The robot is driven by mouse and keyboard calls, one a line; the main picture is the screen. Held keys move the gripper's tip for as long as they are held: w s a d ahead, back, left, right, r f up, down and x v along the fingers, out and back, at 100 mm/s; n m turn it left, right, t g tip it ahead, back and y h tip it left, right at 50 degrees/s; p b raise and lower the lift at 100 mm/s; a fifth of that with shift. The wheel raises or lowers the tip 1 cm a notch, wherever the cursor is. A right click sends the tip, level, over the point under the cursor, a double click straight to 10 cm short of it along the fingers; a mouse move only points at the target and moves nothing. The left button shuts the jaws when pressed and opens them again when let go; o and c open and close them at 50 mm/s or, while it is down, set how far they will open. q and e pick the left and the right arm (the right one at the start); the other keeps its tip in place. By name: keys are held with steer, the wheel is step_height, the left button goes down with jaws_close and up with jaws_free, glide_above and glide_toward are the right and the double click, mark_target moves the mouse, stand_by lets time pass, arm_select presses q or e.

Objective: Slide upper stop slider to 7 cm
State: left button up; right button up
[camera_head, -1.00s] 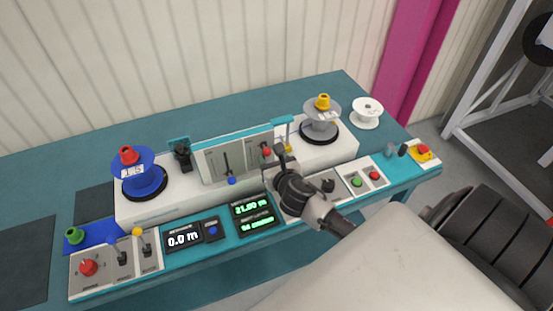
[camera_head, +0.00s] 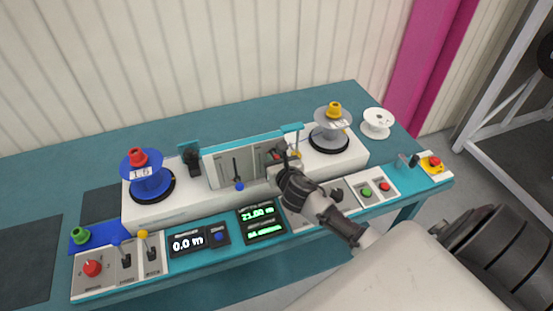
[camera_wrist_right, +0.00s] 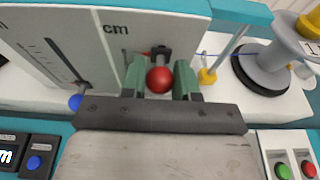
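The upright slider panel (camera_head: 215,168) stands at the middle of the console and has two slots. A red slider knob (camera_wrist_right: 160,80), on a dark lever, is at the right slot under the letters "cm". A blue slider knob (camera_head: 239,186) sits low at the left slot and also shows in the right wrist view (camera_wrist_right: 76,102). My right gripper (camera_wrist_right: 161,76) has its green fingers on either side of the red knob, very close to it. Whether they touch it is unclear. In the head view the gripper (camera_head: 282,160) mostly hides this knob. My left gripper is not in view.
A blue reel (camera_head: 147,182) stands left of the panel and a grey reel (camera_head: 330,132) right of it. A teal bar (camera_wrist_right: 240,12) juts out at the panel's upper right. Displays (camera_head: 262,222), switches and buttons line the front. A white spool (camera_head: 377,122) stands at the back right.

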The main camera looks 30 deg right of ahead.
steer(key=shift+c, duration=0.7)
steer(key=shift+f, duration=0.15)
steer(key=shift+f, duration=0.4)
steer(key=o, duration=0.7)
steer(key=shift+c, duration=0.2)
steer(key=shift+s, duration=0.15)
